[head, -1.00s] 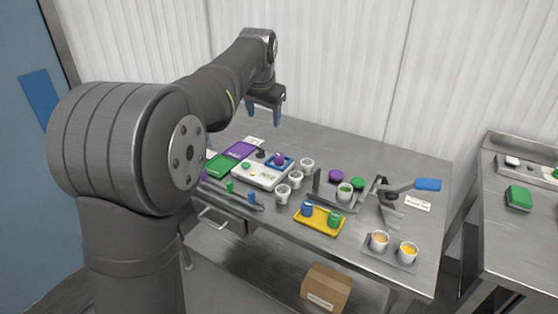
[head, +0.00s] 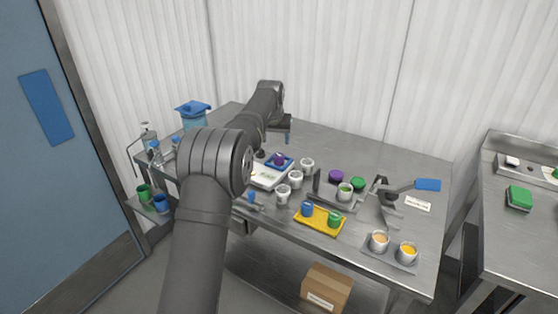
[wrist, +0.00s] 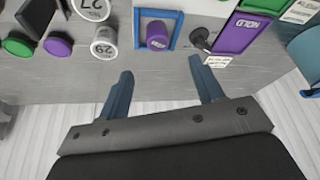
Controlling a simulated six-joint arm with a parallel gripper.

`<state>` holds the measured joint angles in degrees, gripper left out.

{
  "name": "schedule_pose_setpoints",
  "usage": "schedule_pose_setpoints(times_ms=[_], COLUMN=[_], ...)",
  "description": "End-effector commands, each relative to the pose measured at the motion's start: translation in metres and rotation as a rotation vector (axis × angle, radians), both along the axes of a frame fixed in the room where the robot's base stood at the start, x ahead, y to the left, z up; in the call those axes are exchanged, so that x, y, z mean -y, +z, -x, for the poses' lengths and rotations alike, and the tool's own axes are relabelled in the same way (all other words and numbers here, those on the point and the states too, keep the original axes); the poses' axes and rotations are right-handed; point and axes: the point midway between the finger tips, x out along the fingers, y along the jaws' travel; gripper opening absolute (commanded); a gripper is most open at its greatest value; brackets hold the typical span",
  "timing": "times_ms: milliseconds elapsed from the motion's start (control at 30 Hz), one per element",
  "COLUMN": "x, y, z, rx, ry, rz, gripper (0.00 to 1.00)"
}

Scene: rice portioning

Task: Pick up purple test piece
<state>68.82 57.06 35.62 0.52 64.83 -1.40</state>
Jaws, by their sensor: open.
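My gripper (head: 288,135) is above and behind the frame in the head view. In the wrist view my gripper (wrist: 164,78) has its two blue fingers wide apart with nothing between them. The purple piece lies beyond the fingertips, roughly in line with the gap and apart from them.
White cups (head: 296,179) stand right of the scale (head: 268,178). A purple lid (head: 336,176) and a green lid (head: 358,184) lie farther right. In the wrist view a black knob (wrist: 200,38) and a purple card (wrist: 238,34) are close by the frame.

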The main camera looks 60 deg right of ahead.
Motion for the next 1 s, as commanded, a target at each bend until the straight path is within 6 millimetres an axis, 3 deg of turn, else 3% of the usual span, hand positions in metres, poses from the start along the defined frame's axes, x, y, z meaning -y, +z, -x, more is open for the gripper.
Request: schedule_pose_setpoints(times_ms=[33,200,467,800,1000], x=[0.004,0.014,0.021,0.039,0.042], y=[-0.013,-0.038,-0.053,-0.089,-0.093], z=[-0.002,-0.006,-0.008,-0.011,-0.012], rx=[-0.001,0.0,0.0,0.0,0.001], ry=[0.0,0.0,-0.001,-0.001,-0.001], rz=[-0.003,-0.001,-0.001,-0.001,0.001], gripper=[0.61,0.61,0.61,0.61,0.61])
